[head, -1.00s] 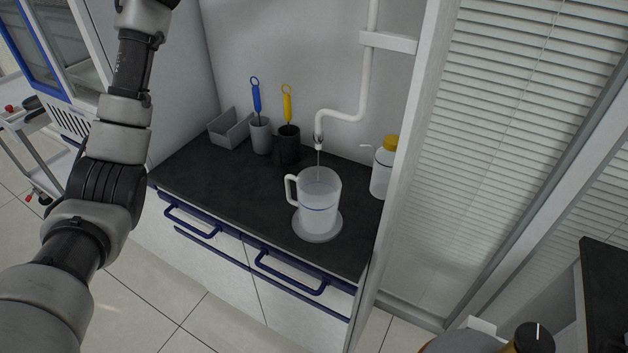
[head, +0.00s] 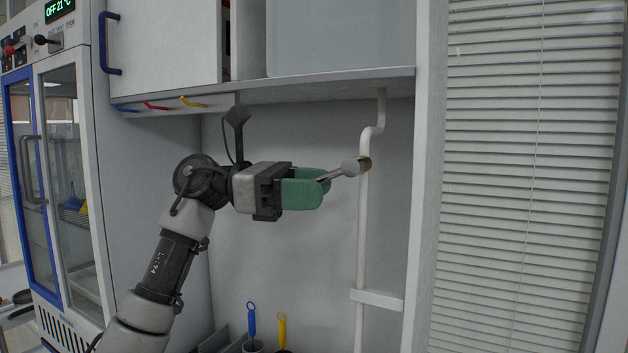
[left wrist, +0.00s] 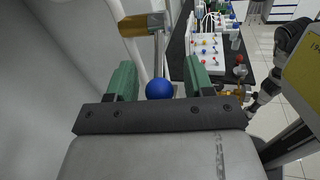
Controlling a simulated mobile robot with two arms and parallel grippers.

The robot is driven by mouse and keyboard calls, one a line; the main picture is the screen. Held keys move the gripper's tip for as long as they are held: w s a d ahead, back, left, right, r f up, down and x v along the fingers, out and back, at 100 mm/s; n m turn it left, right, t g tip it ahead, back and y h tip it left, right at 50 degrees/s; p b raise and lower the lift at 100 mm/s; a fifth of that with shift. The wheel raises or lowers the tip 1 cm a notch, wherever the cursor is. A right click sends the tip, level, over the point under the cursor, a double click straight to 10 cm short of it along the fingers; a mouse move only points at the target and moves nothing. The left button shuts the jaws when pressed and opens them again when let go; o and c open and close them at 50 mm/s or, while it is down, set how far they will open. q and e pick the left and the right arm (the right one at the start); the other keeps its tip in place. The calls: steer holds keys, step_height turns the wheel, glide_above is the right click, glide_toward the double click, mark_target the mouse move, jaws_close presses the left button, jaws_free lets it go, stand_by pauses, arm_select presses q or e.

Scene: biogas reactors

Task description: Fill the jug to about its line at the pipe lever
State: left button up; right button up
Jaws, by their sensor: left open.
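My left gripper (head: 324,180), with green fingers, is raised in front of the wall pipe (head: 362,240) and is open. The lever (head: 343,170) sticks out from the pipe's brass-coloured valve (head: 366,163) towards the gripper. In the left wrist view the lever's metal rod (left wrist: 158,55) comes from the valve (left wrist: 140,23) and ends in a blue ball (left wrist: 159,89). The ball lies between the two open fingers (left wrist: 160,80), with gaps beside it. In the head view the fingers hide the ball. The jug and the spout are out of the head view. My right gripper is not in view.
A wall cabinet (head: 165,45) hangs above, with small coloured hooks (head: 158,104) under its edge. A white upright panel (head: 428,180) stands right of the pipe. Blue and yellow handled brushes (head: 252,318) show low down. A glass-doored unit (head: 70,160) stands left.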

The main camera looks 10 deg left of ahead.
arm_select(q)
steer(key=shift+d, duration=0.2)
jaws_close()
steer(key=r+y+p, duration=0.1)
steer(key=y+p, duration=0.1)
steer(key=p, duration=0.1)
steer(key=r+y+p, duration=0.1)
steer(key=p, duration=0.1)
steer(key=shift+w+a+r+m+t+y, duration=0.1)
steer(key=shift+a+r+m+t+y, duration=0.2)
steer(key=shift+a+r+m+y, duration=0.1)
steer(key=shift+y+p, duration=0.5)
steer(key=shift+p, duration=0.1)
steer(key=shift+f, duration=0.15)
jaws_free()
